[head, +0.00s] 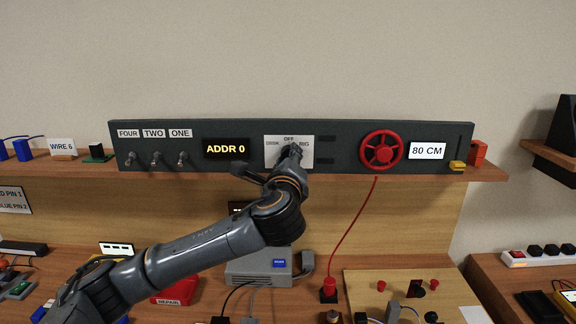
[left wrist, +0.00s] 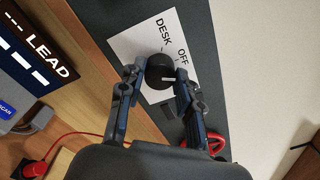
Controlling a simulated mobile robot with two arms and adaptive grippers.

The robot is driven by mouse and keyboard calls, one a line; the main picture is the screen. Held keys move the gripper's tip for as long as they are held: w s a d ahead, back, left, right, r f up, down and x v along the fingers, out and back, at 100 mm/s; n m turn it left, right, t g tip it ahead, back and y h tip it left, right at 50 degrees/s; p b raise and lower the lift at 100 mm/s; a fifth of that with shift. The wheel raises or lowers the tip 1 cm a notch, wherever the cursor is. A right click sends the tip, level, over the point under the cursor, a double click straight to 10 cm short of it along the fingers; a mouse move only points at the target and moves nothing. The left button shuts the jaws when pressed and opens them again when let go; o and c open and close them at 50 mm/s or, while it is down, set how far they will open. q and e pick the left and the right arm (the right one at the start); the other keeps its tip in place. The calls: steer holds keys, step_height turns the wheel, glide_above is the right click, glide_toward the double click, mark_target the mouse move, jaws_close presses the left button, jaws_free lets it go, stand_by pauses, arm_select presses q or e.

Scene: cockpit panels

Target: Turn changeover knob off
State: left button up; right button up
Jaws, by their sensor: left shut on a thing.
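The changeover knob (left wrist: 158,70) is a round black knob with a short white mark, on a white plate (left wrist: 142,42). In the left wrist view, the plate reads DESK and OFF; the mark lies on the knob's right side, and I cannot tell exactly which label it points to. In the head view, the plate (head: 270,158) also reads RIG at its right, with OFF at the top middle. My left gripper (left wrist: 158,88) is shut on the knob, one finger on each side. In the head view, the left gripper (head: 291,153) covers most of the knob.
On the same dark panel (head: 340,128) are toggle switches (head: 156,158), an ADDR 0 display (head: 226,149), a red handwheel (head: 381,151) and a yellow slider (head: 457,166). A grey device (head: 248,267) and a red cord lie below.

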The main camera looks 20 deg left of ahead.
arm_select(q)
steer(key=n+b, duration=0.1)
steer(key=n, duration=0.4)
steer(key=shift+f+n+b, duration=0.15)
steer(key=shift+n+b, duration=0.15)
steer(key=shift+b, duration=0.05)
stand_by(0.4)
steer(key=o, duration=1.2)
steer(key=shift+c, duration=0.2)
steer(key=v, duration=1.2)
